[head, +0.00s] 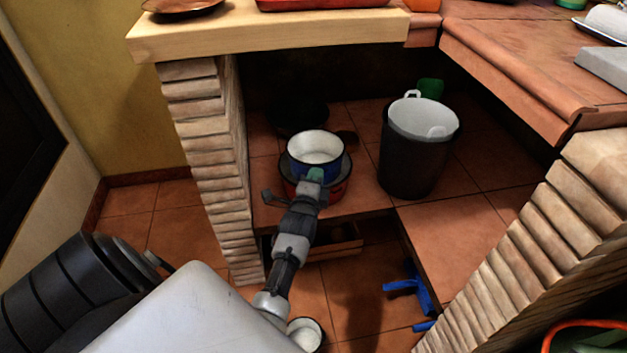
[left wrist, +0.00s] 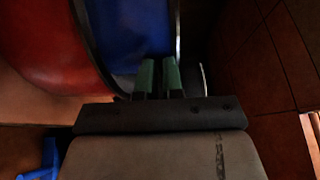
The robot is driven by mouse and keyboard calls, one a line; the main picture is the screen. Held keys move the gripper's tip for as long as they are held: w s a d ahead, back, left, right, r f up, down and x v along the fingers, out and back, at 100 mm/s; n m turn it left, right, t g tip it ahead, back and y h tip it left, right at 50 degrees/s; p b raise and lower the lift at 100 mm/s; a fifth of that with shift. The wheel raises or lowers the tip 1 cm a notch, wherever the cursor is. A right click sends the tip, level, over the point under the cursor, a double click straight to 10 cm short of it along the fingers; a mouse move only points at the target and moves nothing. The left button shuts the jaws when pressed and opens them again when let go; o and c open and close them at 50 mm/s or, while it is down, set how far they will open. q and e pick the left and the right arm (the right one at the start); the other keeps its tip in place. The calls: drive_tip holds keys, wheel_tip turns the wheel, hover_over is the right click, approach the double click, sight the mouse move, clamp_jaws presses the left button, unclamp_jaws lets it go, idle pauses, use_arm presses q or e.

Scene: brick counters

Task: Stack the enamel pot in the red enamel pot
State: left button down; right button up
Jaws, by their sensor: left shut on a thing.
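The blue enamel pot (head: 316,168) has a white inside and stands upright over the red enamel pot (head: 333,193) on the tiled lower shelf. Its lower part is at the red pot's mouth; I cannot tell whether it rests inside or is held just above. My left gripper (head: 315,175) is shut on the near side of the blue pot. In the left wrist view, the green fingertips (left wrist: 159,80) are at the blue wall (left wrist: 130,35), with the red pot (left wrist: 45,45) to the left. My arm hides part of the red pot. My right gripper is not in view.
A dark bin (head: 405,165) with a pale liner stands right of the pots. Dark cookware (head: 297,115) sits behind. A brick pillar (head: 205,150) is close on the left, and a wooden counter slab (head: 270,32) hangs above. The shelf front right (head: 460,235) is clear.

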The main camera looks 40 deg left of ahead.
use_arm(q)
drive_tip(key=shift+r, duration=0.2)
drive_tip(key=shift+f, duration=0.65)
drive_tip(key=c, duration=1.3)
unclamp_jaws()
drive_tip(key=shift+o, duration=0.2)
drive_tip(key=shift+r, duration=0.1)
